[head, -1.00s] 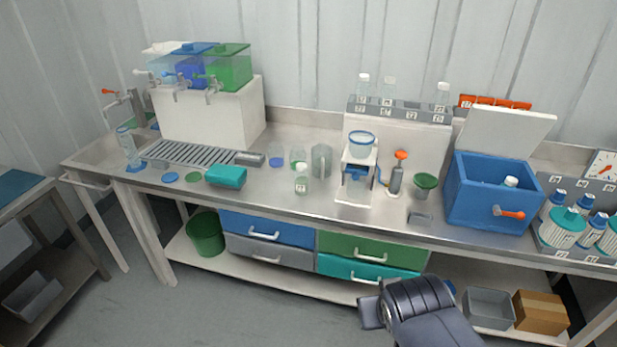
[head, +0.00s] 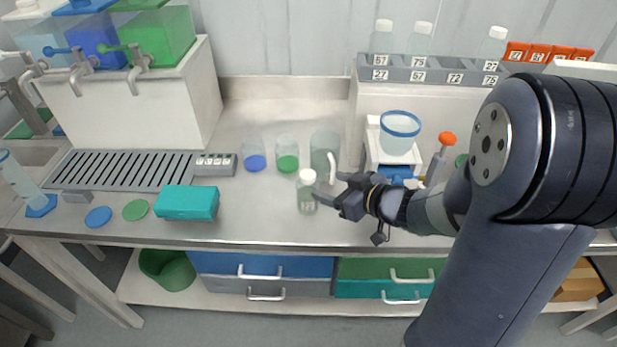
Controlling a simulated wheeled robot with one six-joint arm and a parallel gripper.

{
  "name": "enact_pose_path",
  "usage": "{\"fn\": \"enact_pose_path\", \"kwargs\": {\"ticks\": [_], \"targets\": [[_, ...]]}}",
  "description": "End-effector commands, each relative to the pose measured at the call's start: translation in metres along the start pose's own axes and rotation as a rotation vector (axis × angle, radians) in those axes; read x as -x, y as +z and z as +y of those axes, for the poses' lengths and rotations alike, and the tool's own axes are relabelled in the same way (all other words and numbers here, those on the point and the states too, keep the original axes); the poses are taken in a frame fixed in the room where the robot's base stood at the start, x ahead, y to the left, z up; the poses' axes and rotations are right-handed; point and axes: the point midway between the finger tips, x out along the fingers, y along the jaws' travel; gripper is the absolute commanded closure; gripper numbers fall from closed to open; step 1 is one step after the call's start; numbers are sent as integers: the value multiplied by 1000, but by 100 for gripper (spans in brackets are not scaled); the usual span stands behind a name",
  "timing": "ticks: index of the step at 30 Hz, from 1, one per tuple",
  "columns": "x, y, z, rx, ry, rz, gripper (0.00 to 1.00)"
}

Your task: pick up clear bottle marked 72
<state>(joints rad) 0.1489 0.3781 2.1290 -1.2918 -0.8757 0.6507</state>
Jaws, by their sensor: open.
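A clear bottle (head: 306,193) with a white cap stands upright on the bench near its front edge. Its small label is too blurred to read for sure. My gripper (head: 325,187) is open and empty, close at the bottle's right side, reaching in from the right. I cannot tell whether a finger touches the bottle. A grey rack (head: 430,75) at the back has a slot tagged 72 with no bottle seen above it. Other clear white-capped bottles stand in that rack, such as one tagged 75 (head: 421,40).
Behind the bottle stand a clear jug (head: 325,155) and beakers with green (head: 287,157) and blue (head: 254,158) contents. A teal box (head: 187,203) lies to the left. A white stand with a blue-rimmed cup (head: 399,135) is to the right. My arm hides much of the right side.

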Motion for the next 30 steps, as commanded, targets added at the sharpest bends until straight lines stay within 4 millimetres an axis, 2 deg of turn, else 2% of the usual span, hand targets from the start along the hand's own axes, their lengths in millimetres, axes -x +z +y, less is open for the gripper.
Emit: {"fn": "enact_pose_path", "kwargs": {"ticks": [5,12,19,27,30], "targets": [[-16,3,-6,-4,-38,9,37],[-52,2,-6,-3,-35,9,37],[-68,1,-4,-5,-32,8,37],[-103,2,-2,-4,-32,7,37],[-110,2,-2,-4,-30,8,37]]}}
